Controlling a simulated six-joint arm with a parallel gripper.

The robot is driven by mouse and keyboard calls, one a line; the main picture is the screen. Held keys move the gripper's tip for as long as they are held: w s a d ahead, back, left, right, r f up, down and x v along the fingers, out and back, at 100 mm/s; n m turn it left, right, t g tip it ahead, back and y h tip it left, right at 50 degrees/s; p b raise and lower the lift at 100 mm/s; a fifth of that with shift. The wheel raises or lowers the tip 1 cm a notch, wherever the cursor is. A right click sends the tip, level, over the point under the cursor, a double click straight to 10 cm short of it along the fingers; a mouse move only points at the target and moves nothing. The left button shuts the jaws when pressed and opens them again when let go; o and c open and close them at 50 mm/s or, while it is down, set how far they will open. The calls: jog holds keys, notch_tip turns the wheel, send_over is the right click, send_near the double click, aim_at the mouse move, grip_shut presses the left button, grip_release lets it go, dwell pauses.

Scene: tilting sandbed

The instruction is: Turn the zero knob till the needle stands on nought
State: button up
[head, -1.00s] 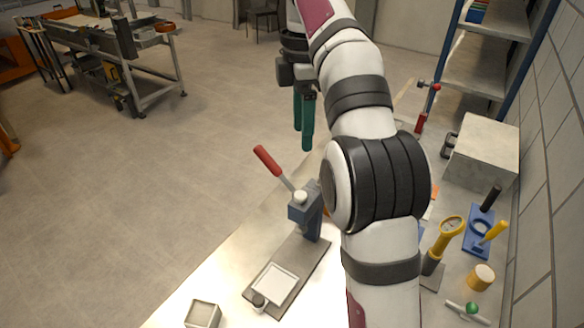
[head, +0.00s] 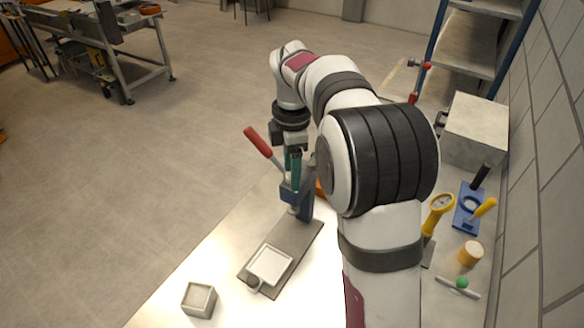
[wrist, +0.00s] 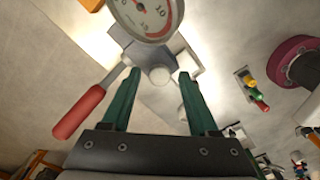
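A round dial gauge (wrist: 148,14) with a white face and red markings sits at the top of the wrist view, cut off by the frame edge. Part of its needle shows, but I cannot tell its exact reading. A small pale round knob (wrist: 160,76), seemingly the zero knob, sticks out of the grey block below the dial. My gripper (wrist: 158,74) is open, its green fingers on either side of the knob with gaps visible. In the head view my gripper (head: 294,182) hangs over the blue lever press (head: 304,205); the dial and knob are hidden there.
The press's red-handled lever (head: 258,142) rises just left of my gripper. Its base carries a white plate (head: 270,266). A small open box (head: 199,299) stands front left. A yellow gauge tool (head: 439,207), a blue fixture (head: 467,208) and a concrete block (head: 474,130) stand right.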

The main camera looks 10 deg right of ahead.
grip_shut()
jog(key=m, duration=0.4)
jog(key=shift+m, duration=2)
jog(key=shift+o, duration=0.7)
grip_release()
